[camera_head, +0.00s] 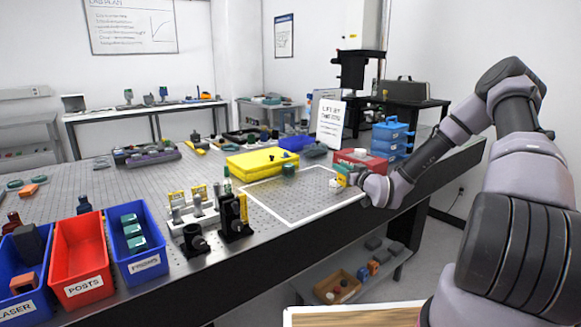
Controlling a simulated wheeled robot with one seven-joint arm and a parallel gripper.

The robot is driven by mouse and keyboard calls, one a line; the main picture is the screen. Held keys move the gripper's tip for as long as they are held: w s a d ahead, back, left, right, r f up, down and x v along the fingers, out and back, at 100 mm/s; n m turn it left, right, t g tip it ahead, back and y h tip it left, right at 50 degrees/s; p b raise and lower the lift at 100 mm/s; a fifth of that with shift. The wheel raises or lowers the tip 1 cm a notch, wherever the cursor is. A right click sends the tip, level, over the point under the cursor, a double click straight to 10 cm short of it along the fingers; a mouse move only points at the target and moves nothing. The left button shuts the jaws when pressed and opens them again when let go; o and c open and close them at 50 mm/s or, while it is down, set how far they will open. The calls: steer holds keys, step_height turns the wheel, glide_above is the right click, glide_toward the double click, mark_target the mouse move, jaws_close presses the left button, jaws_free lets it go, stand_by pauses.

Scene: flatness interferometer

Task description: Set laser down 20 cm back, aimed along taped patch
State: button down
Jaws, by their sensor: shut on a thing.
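The taped patch is a white-outlined rectangle (292,215) on the perforated table top. My gripper (343,177) is over the patch's right side, low above or at the table. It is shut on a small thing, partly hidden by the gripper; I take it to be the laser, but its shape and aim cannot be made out. Yellow, teal and white show at the gripper's end, and I cannot tell which parts belong to the held thing. A small dark green block (289,170) sits at the patch's far edge.
Black and white optical mounts (236,218) stand left of the patch. A yellow case (262,162) lies behind it, and a red box (360,160) and an upright sign (331,124) stand behind my gripper. Labelled bins (80,262) line the front left. The patch's middle is clear.

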steer(key=s+d+f+m+t+h, duration=0.1)
steer(key=s+d+m+h, duration=0.3)
steer(key=s+d+h, duration=0.3)
steer(key=s, duration=0.4)
steer(key=shift+d+f+m, duration=0.15)
steer(key=shift+f+m, duration=0.05)
steer(key=shift+m, duration=0.1)
steer(key=shift+s, duration=0.1)
steer(key=w+a+r+n+g+y, duration=0.2)
steer(key=w+a+n+g+y, duration=0.1)
steer(key=w+a+n+y, duration=0.4)
steer(key=w+a+y, duration=0.3)
steer(key=w, duration=0.3)
steer(key=shift+a+r+y, duration=0.3)
steer(key=shift+a+r, duration=0.1)
steer(key=shift+f, duration=0.1)
steer(key=shift+f, duration=4.65)
